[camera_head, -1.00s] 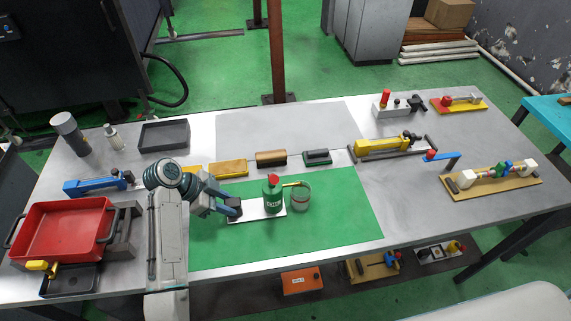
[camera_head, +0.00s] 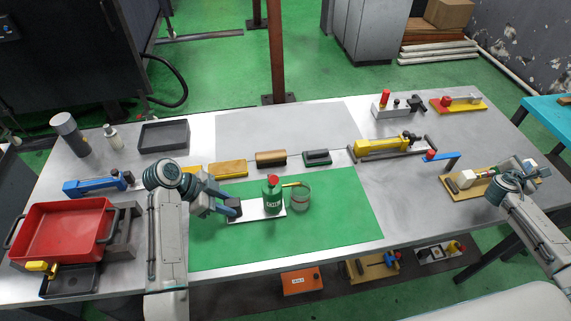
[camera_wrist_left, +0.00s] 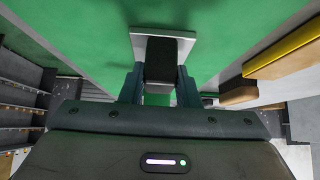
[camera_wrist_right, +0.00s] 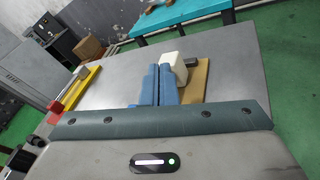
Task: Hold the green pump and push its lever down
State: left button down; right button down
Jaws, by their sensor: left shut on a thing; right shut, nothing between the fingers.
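The green pump (camera_head: 272,198) stands upright with a red cap, on a white base plate (camera_head: 246,213) on the green mat. Its yellow lever (camera_head: 292,184) sticks out to the right, roughly level, towards a clear beaker (camera_head: 302,198). My left gripper (camera_head: 231,210) is shut on the black grip block (camera_wrist_left: 162,58) at the plate's left end; the plate also shows in the left wrist view (camera_wrist_left: 146,40). My right gripper (camera_wrist_right: 157,88) is shut and empty, far right of the pump. In the head view it (camera_head: 520,170) overlaps a tan fixture board.
The tan board (camera_wrist_right: 200,82) carries a white block (camera_wrist_right: 173,65). A yellow clamp fixture (camera_head: 378,147) and a blue lever piece (camera_head: 442,159) lie between pump and right arm. A red tray (camera_head: 62,232) is at left. The mat's right part is free.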

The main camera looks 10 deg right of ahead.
aim_at(272, 178)
jog(key=w+a+r+m+t+y, duration=0.2)
jog(key=w+a+r+m+y, duration=0.35)
jog(key=w+a+m, duration=0.75)
jog(key=w+a+f+m+y, duration=0.15)
jog(key=a+y, duration=0.25)
jog(key=a, duration=0.5)
jog(key=w+a+f+m+y, duration=0.1)
jog(key=w+a+f+y, duration=0.3)
jog(key=a, duration=0.5)
jog(key=s+a+r+n+g+y, duration=0.1)
jog(key=s+a+g+y, duration=0.1)
jog(key=a+y, duration=0.5)
jog(key=s+a+r+n+g+y, duration=0.1)
jog(key=s+a+r+y, duration=0.15)
jog(key=a, duration=0.95)
jog(key=s+a+r+n+g+y, duration=0.4)
jog(key=s+a+r+g+y, duration=0.2)
jog(key=a+r+y, duration=0.5)
jog(key=s+a+f, duration=0.1)
jog(key=a+f, duration=0.1)
jog(key=a, duration=0.3)
jog(key=s+a+f+h, duration=0.1)
jog(key=s+a, duration=0.1)
jog(key=a, duration=0.4)
jog(key=shift+f, duration=0.35)
